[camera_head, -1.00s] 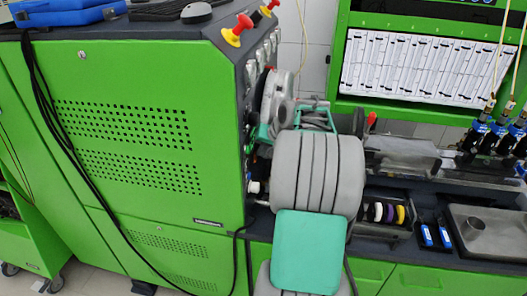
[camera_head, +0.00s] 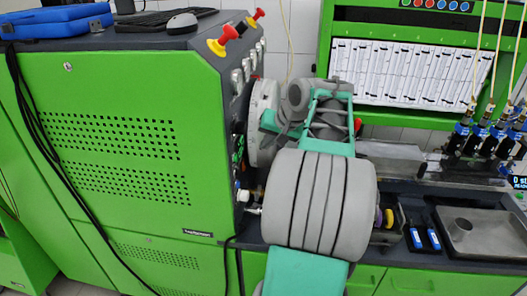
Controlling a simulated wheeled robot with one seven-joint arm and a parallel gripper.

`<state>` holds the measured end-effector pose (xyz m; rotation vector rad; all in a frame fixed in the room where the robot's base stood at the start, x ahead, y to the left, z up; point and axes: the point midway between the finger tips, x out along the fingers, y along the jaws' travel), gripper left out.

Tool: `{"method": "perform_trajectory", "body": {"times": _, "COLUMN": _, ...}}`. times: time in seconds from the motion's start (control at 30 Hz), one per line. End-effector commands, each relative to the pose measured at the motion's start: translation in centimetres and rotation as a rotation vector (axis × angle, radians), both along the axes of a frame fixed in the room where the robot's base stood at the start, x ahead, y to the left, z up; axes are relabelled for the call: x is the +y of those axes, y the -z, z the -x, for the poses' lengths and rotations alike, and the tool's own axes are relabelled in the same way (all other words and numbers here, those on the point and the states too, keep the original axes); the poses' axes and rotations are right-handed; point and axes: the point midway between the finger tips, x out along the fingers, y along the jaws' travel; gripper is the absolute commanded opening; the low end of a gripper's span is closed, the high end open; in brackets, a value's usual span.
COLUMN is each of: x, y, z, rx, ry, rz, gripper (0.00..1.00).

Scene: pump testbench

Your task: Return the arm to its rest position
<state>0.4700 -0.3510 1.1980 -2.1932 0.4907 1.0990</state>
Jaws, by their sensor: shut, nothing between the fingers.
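My arm (camera_head: 320,205) rises from the bottom centre in the head view, with a large grey ribbed joint and teal links. Its upper grey and teal wrist section (camera_head: 332,122) is in front of the bench, right of the green cabinet (camera_head: 120,140). I cannot make out my gripper's fingers; the end of the arm is hidden behind or among the arm links. Nothing held can be seen.
A grey round machine part (camera_head: 262,118) is at the cabinet's right side, close to the wrist in the picture. Blue injectors (camera_head: 483,138) hang at the right above a metal tray (camera_head: 480,232).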

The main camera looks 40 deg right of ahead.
Motion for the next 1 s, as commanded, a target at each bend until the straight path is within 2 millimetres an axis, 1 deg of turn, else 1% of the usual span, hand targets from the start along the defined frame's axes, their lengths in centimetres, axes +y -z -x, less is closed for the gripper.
{"method": "perform_trajectory", "body": {"times": 0.1, "x": 0.2, "y": -0.4, "z": 0.1, "rx": 0.001, "ry": -0.002, "rz": 0.001, "gripper": 0.0}}
{"method": "perform_trajectory", "body": {"times": 0.43, "x": 0.3, "y": -0.3, "z": 0.1, "rx": 0.002, "ry": -0.004, "rz": -0.001, "gripper": 0.0}}
{"method": "perform_trajectory", "body": {"times": 0.53, "x": 0.3, "y": -0.3, "z": 0.1, "rx": 0.006, "ry": -0.046, "rz": 0.029, "gripper": 0.0}}
{"method": "perform_trajectory", "body": {"times": 0.57, "x": 0.2, "y": -0.2, "z": 0.2, "rx": 0.013, "ry": -0.073, "rz": 0.049, "gripper": 0.0}}
{"method": "perform_trajectory", "body": {"times": 0.6, "x": -0.7, "y": 0.3, "z": 0.8, "rx": 0.037, "ry": -0.082, "rz": 0.086, "gripper": 0.0}}
{"method": "perform_trajectory", "body": {"times": 0.67, "x": -1.2, "y": 3.2, "z": 2.4, "rx": 0.098, "ry": -0.068, "rz": 0.075, "gripper": 0.0}}
{"method": "perform_trajectory", "body": {"times": 0.7, "x": -1.1, "y": 5.3, "z": 3.6, "rx": 0.139, "ry": -0.054, "rz": 0.057, "gripper": 0.0}}
{"method": "perform_trajectory", "body": {"times": 0.77, "x": -0.7, "y": 8.1, "z": 5.6, "rx": 0.2, "ry": -0.032, "rz": 0.03, "gripper": 0.0}}
{"method": "perform_trajectory", "body": {"times": 0.8, "x": -0.3, "y": 9.7, "z": 7.1, "rx": 0.24, "ry": -0.014, "rz": 0.014, "gripper": 0.0}}
{"method": "perform_trajectory", "body": {"times": 0.87, "x": 0.6, "y": 11.5, "z": 9.5, "rx": 0.297, "ry": 0.014, "rz": -0.002, "gripper": 0.0}}
{"method": "perform_trajectory", "body": {"times": 0.9, "x": 1.8, "y": 12.5, "z": 10.9, "rx": 0.335, "ry": 0.024, "rz": -0.009, "gripper": 0.0}}
{"method": "perform_trajectory", "body": {"times": 0.97, "x": 4.3, "y": 13.6, "z": 12.4, "rx": 0.386, "ry": 0.019, "rz": -0.011, "gripper": 0.0}}
{"method": "perform_trajectory", "body": {"times": 1.0, "x": 6.1, "y": 14.1, "z": 13.3, "rx": 0.417, "ry": 0.01, "rz": -0.006, "gripper": 0.0}}
